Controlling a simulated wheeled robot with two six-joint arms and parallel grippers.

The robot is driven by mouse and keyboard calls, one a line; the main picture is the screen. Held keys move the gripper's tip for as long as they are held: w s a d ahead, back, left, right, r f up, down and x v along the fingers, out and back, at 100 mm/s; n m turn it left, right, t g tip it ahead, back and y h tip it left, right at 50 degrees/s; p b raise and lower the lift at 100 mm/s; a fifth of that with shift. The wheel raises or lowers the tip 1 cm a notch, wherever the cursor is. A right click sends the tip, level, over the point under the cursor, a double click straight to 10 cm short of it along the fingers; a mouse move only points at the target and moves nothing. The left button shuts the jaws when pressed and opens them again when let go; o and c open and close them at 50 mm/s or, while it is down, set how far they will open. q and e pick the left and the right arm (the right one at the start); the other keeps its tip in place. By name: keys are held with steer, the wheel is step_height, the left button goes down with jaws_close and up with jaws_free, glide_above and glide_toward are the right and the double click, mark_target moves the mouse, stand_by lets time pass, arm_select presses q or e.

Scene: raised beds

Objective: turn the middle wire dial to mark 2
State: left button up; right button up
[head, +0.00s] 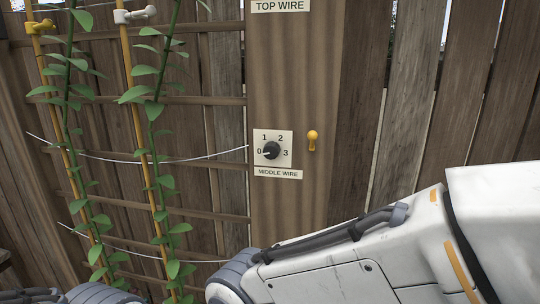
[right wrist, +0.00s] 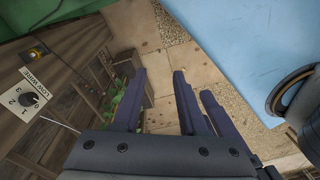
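The middle wire dial (head: 271,150) is a black knob on a white plate marked 0, 1, 2 and 3, fixed to a wooden post. Its white pointer faces left, at mark 0. The MIDDLE WIRE label (head: 278,174) is just below it. My right gripper (right wrist: 160,80) shows only in the right wrist view; its dark fingers are apart with nothing between them. My left gripper is not in view.
A yellow toggle (head: 312,140) sits right of the middle dial. A TOP WIRE label (head: 280,6) is higher on the post (head: 290,75). Leafy plants on yellow canes (head: 137,120) and thin wires fill the left. A blue surface (right wrist: 245,50) lies right in the wrist view.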

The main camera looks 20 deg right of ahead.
steer(key=o, duration=0.4)
steer(key=shift+w+d+f+n+t+h+b, duration=0.2)
steer(key=shift+w+d+n+t+h+b, duration=0.15)
steer(key=shift+w+d+n, duration=0.35)
steer(key=shift+o, duration=0.2)
steer(key=n+t+h+b, duration=0.85)
steer(key=n+t, duration=0.65)
steer(key=n, duration=0.3)
glide_toward(271, 153)
steer(key=shift+h, duration=0.3)
steer(key=p+x, duration=0.3)
steer(key=x, duration=0.4)
steer(key=shift+w+a, duration=0.1)
steer(key=shift+w, duration=0.15)
steer(key=shift+w+d, duration=0.2)
steer(key=shift+w, duration=0.25)
